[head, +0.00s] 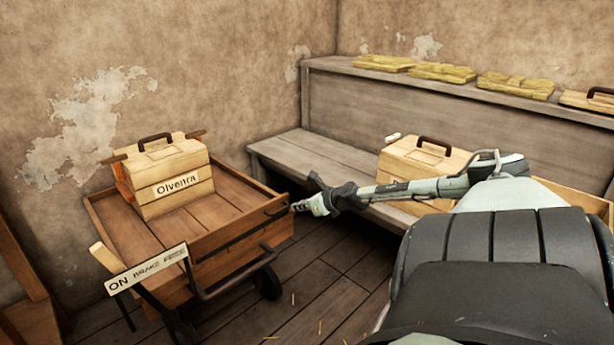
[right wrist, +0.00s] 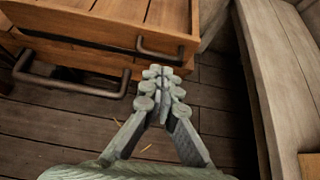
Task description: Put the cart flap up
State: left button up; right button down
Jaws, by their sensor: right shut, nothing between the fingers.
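The wooden cart (head: 100,205) stands at the left with a plank bed. Its near right side has a wooden panel (head: 240,250) with a dark handle (head: 275,206) near the top corner. I take this panel for the flap; I cannot tell its exact angle. The handle also shows in the right wrist view (right wrist: 160,50), just beyond the fingertips. My right gripper (head: 298,206) is shut and empty, close to the cart corner beside the handle; contact is unclear. In the right wrist view its fingers (right wrist: 160,73) are together. My left gripper is not in view.
A wooden box (head: 170,185) labelled Olveira sits on the cart. A curved dark bar (head: 225,283) and a brake sign (head: 147,268) are at its near side. A grey bench (head: 310,155) with another box (head: 425,160) stands behind my right arm. Bare floor lies between.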

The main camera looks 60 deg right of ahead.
jog(key=shift+v, duration=1.9)
jog(key=shift+f, duration=0.1)
jog(key=s+a+f+m+g+h, duration=0.2)
jog(key=s+a+f+m, duration=0.6)
jog(key=m, duration=0.3)
jog(key=s+a+f+m+g+h, duration=0.2)
jog(key=s+a+f+m, duration=0.45)
jog(key=f+m, duration=0.4)
jog(key=a+f+m+g+y, duration=0.1)
jog(key=a+m, duration=0.2)
jog(key=a, duration=0.6)
jog(key=s+a+f+m+g+y, duration=0.1)
jog(key=a+m, duration=0.3)
jog(key=a, duration=0.6)
jog(key=s+a+f+m+g+y, duration=0.1)
jog(key=a+f+m+y, duration=0.1)
jog(key=a, duration=0.8)
jog(key=shift+m+g+y, duration=0.4)
jog(key=shift+m+y, duration=0.25)
jog(key=shift+y, duration=0.05)
